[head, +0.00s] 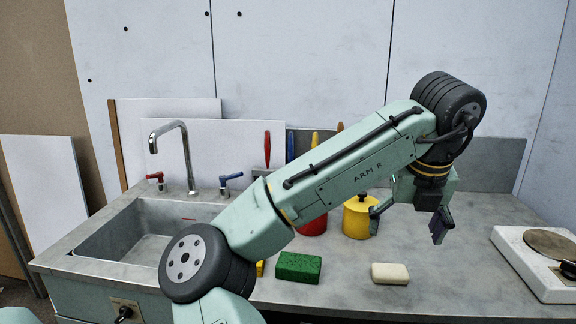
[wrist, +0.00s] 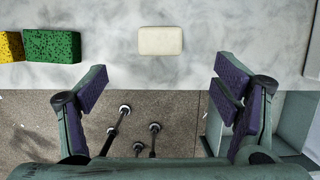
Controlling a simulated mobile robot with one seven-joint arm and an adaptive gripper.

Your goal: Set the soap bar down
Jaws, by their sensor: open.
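The soap bar (head: 390,273) is a cream block lying flat on the grey counter (head: 345,300), near its front edge. It also shows in the wrist view (wrist: 160,41), at the top middle. My gripper (head: 411,222) is open and empty, above the counter and apart from the soap. In the wrist view, its purple-padded fingers (wrist: 165,92) are spread wide, with the soap beyond them and nothing between them.
A green sponge (head: 298,267) lies left of the soap, with a yellow sponge (wrist: 11,47) beside it. A yellow pot (head: 357,218) and a red pot (head: 313,226) stand behind. A hotplate (head: 540,262) is at right, a sink (head: 150,232) at left. The counter around the soap is clear.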

